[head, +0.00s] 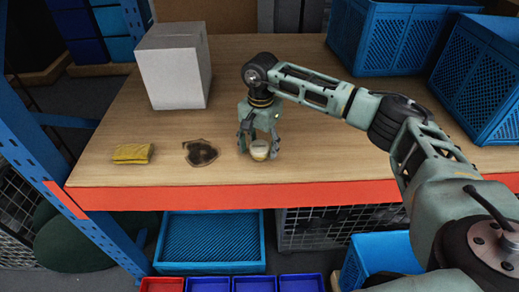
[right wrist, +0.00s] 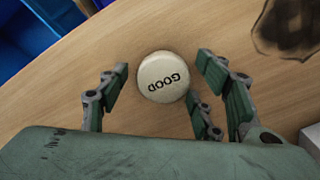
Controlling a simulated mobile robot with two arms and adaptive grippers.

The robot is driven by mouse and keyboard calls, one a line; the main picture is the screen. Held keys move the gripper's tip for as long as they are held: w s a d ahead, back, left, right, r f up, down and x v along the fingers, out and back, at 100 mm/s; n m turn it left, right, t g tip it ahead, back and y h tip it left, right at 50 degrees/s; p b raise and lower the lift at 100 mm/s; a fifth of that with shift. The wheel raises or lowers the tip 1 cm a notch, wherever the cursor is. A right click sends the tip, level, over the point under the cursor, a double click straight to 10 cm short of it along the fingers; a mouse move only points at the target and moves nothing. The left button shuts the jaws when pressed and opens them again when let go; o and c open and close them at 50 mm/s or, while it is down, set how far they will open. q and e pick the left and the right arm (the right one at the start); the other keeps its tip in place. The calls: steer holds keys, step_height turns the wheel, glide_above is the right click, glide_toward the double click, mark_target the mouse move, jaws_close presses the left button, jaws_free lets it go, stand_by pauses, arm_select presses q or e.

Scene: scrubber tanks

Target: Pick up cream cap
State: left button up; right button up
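The cream cap (head: 259,150) is a small round piece on the wooden table near its red front edge. In the right wrist view the cream cap (right wrist: 163,77) shows its top with the word "GOOD". My right gripper (head: 259,145) points down over the cap, with its fingers around it. In the right wrist view the right gripper (right wrist: 165,92) is open, fingers apart on both sides of the cap; I see a gap at the left, and the right fingers are close to it. My left gripper is in neither view.
A white box (head: 176,75) stands at the back left. Blue crates (head: 392,40) stand at the back right. The table around the cap is mostly clear.

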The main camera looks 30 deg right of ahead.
steer(key=c, duration=0.6)
steer(key=shift+c, duration=0.9)
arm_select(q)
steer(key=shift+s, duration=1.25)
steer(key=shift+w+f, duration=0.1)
arm_select(e)
steer(key=shift+c, duration=0.2)
